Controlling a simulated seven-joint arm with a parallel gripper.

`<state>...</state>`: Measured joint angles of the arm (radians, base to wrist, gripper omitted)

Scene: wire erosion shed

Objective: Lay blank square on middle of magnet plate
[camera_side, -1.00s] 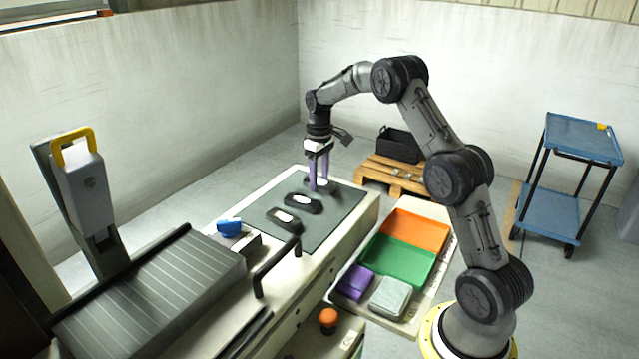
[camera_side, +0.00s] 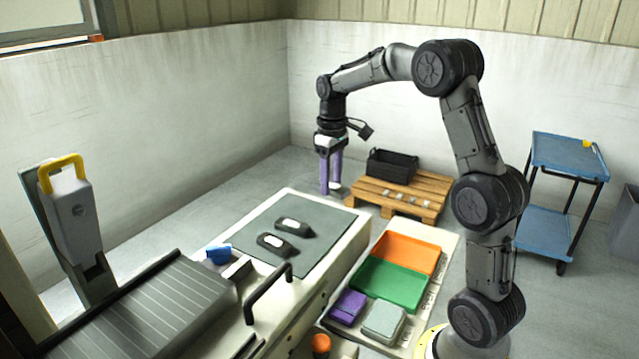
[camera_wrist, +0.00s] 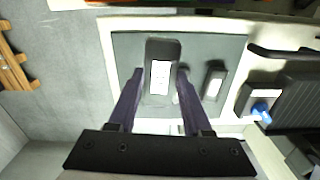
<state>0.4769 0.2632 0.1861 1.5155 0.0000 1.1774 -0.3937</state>
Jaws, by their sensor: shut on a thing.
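My gripper (camera_side: 331,188) is shut on a dark blank (camera_wrist: 164,50) with a white label. It holds the blank in the air beyond the far end of the grey mat, near the pallet, in the side view. The fingers hide most of it there. Two similar dark blanks rest on the mat: one (camera_side: 290,226) farther back and one (camera_side: 270,241) nearer. The nearer one also shows in the wrist view (camera_wrist: 215,82). The ridged grey magnet plate (camera_side: 140,310) lies at lower left in the side view, with nothing on it in the visible part.
The grey mat (camera_side: 314,212) lies on a pale bench. A black bar handle (camera_side: 266,290) and a blue object (camera_side: 218,254) stand between mat and plate. A grey post with a yellow handle (camera_side: 66,168) rises behind the plate. Coloured trays (camera_side: 388,284) lie to the right.

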